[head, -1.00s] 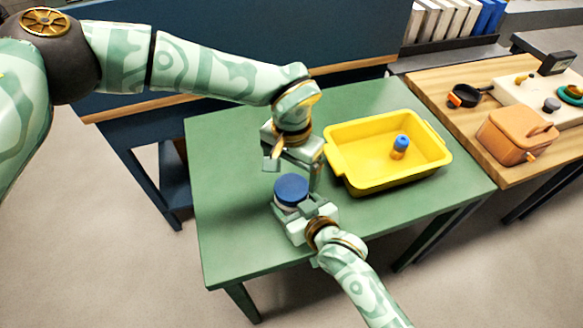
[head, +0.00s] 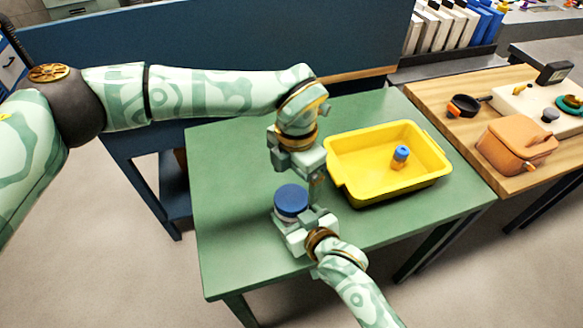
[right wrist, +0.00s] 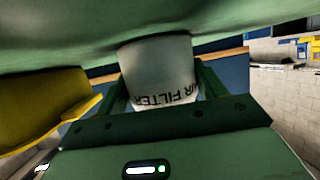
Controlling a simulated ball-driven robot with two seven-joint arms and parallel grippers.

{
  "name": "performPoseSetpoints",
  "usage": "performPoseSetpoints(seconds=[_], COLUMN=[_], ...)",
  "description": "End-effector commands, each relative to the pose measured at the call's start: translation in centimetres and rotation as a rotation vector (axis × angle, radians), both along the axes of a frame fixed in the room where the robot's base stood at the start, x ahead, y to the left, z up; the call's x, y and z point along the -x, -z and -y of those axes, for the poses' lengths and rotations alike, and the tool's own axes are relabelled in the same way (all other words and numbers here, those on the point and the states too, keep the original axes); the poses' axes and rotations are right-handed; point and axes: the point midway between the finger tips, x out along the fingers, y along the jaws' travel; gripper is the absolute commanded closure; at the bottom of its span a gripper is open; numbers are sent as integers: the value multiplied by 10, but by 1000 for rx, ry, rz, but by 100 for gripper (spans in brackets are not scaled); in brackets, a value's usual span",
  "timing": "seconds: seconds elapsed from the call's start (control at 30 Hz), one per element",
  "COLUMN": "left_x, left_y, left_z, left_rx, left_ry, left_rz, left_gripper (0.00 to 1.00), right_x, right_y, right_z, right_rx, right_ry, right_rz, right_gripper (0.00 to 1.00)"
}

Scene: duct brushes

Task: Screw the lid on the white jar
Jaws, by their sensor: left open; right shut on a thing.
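The blue lid (head: 291,199) sits on top of the jar at the front of the green table. In the head view the jar is mostly hidden under the lid and behind my right gripper (head: 300,224). The right wrist view shows the white jar (right wrist: 158,75) with dark lettering, between the fingers of my right gripper (right wrist: 160,92), which is shut on it. My left gripper (head: 297,176) is open and empty, just behind and above the lid, apart from it as far as I can tell.
A yellow tray (head: 343,184) with a small blue-capped orange bottle (head: 400,156) stands right of the jar. The left side of the green table (head: 230,200) is clear.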

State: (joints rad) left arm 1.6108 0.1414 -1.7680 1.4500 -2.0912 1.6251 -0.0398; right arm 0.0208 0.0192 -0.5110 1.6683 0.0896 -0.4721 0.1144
Motion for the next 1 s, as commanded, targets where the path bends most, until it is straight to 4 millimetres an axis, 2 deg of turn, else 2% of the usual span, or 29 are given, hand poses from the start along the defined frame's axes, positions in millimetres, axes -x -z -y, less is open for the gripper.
performPoseSetpoints(seconds=[0.1,0.3,0.4,0.5,0.7,1.0], left_x=[-1,-3,-4,-5,-6,-6], left_y=[-3,-8,-10,-11,-13,-12], left_z=[-1,-4,-5,-6,-7,-7], left_rx=[1,-2,-2,-2,-2,-2], left_ry=[-389,-1029,-1269,-1439,-1578,-1581], left_rz=[0,1,1,2,2,3], left_gripper=[13,13,13,13,13,13], right_x=[0,0,0,0,0,0], right_y=[0,0,0,0,0,0], right_z=[0,0,0,0,0,0], right_rx=[0,0,0,0,0,0], right_ry=[-1,-1,-1,-1,-1,0], right_rz=[-1,-1,-1,-1,-1,-1], right_gripper=[94,94,94,94,94,94])
